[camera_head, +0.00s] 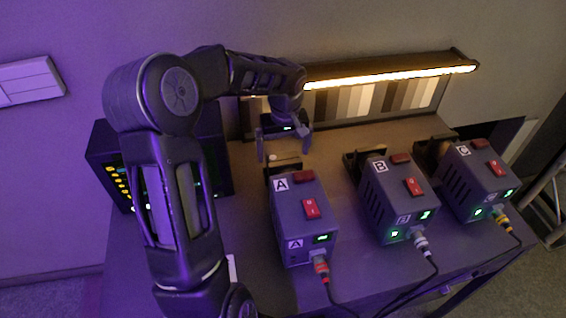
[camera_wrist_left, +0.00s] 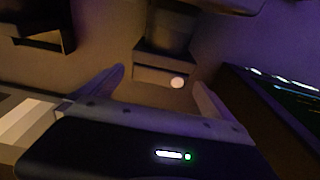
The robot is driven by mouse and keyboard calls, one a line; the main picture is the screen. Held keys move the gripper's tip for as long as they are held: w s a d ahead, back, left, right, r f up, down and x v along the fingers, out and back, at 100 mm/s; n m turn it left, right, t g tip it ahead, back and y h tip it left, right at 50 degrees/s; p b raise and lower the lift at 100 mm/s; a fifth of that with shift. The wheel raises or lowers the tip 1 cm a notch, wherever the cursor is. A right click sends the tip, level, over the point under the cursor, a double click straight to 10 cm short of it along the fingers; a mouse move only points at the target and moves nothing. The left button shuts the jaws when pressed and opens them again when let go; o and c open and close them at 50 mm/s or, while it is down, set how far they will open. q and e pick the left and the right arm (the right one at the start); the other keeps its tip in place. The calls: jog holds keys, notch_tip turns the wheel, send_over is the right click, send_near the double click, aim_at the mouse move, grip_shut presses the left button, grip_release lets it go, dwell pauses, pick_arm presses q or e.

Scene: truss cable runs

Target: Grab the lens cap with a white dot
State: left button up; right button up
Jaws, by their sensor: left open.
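The lens cap with a white dot (camera_head: 272,158) is at the back end of the box marked A (camera_head: 303,220). In the left wrist view the cap (camera_wrist_left: 158,74) shows as a dim flat edge with the white dot near its right end. My left gripper (camera_head: 283,156) is open and reaches down just behind box A. In the wrist view the cap appears between the two fingers of my left gripper (camera_wrist_left: 160,80), with room on both sides. I cannot tell how far the fingertips are from it. My right gripper is not in view.
Boxes marked B (camera_head: 398,205) and C (camera_head: 478,185) stand to the right, with cables at their fronts. A black device with lit buttons (camera_head: 108,160) stands left, partly behind my arm. A lit lamp bar (camera_head: 390,77) and a striped chart (camera_head: 355,102) stand behind.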

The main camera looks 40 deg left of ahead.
pick_arm(q)
jog(key=shift+f, duration=0.7)
jog(key=shift+c, duration=0.2)
jog(key=c, duration=1.9)
jog(key=shift+o, duration=0.2)
jog(key=shift+w+r, duration=0.1)
jog(key=shift+r, duration=0.1)
notch_tip(320, 180, up, 18)
jog(key=b, duration=0.1)
jog(key=shift+f, duration=0.15)
